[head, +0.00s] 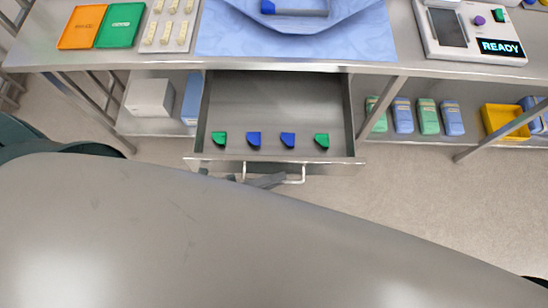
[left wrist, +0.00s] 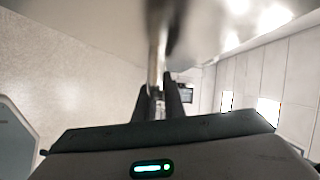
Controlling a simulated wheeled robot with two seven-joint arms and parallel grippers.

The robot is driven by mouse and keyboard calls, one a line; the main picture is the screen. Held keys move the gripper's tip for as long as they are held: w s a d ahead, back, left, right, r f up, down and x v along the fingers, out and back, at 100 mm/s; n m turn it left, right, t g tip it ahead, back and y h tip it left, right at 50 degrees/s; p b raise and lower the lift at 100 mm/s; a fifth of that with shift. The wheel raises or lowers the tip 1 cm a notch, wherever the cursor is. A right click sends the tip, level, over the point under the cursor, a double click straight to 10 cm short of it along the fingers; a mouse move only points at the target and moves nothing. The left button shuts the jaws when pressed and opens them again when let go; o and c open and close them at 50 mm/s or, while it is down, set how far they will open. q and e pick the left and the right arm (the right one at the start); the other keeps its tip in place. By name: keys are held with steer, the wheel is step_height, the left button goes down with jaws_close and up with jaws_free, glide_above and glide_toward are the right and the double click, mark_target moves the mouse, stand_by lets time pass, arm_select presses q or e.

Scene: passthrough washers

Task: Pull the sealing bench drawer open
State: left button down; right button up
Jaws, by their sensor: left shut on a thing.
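The sealing bench drawer (head: 275,95) is a grey metal tray, pulled out from under the bench top. Two green and two blue small pieces lie in a row near its front wall. Its handle (head: 292,182) is a pale bar on the drawer front, partly covered by my left gripper (head: 264,181). In the left wrist view my left gripper (left wrist: 158,95) is shut on the handle bar (left wrist: 157,62), which stands between its dark fingers. Much of my left gripper is hidden behind my own grey body in the head view. My right gripper is not in view.
The bench top (head: 370,68) carries a blue cloth (head: 225,35), orange (head: 82,27) and green (head: 120,25) trays, and a sealing machine (head: 440,30) reading READY. Below are a white box (head: 150,98), several green and blue packs, and a yellow bin (head: 505,121). Bench legs flank the drawer.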

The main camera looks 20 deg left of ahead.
arm_select(q)
steer(key=c, duration=1.8)
jaws_free()
steer(key=shift+c, duration=0.2)
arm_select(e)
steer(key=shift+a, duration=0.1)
arm_select(q)
steer(key=shift+a, duration=0.1)
